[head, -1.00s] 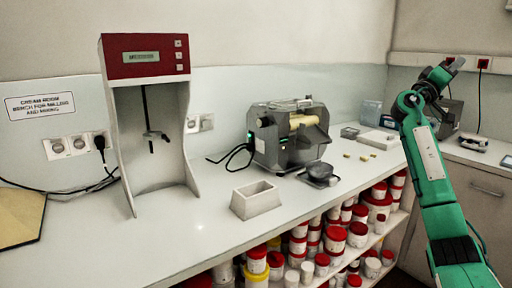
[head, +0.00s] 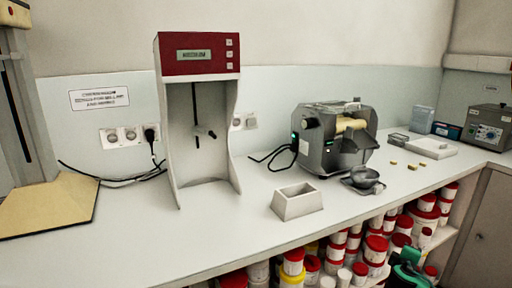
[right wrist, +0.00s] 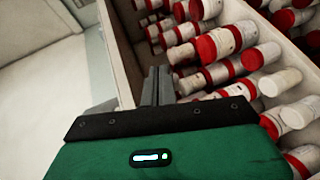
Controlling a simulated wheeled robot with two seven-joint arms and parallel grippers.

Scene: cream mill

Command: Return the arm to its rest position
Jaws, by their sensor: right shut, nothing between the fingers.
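My right gripper (right wrist: 157,85) shows in the right wrist view with its dark fingers together and nothing between them. It is beside the shelf of jars under the bench, apart from them as far as I can tell. In the head view only a small green part of my right arm (head: 408,272) shows at the bottom right, in front of the jars; the gripper itself cannot be made out there. My left gripper is in neither view.
The bench (head: 235,225) carries a red-topped mixer stand (head: 197,55), a white open box (head: 297,202), a roller mill (head: 335,140) and a scale with a dark bowl (head: 364,178). White jars with red lids (head: 376,247) fill the shelf below. The bench front is clear.

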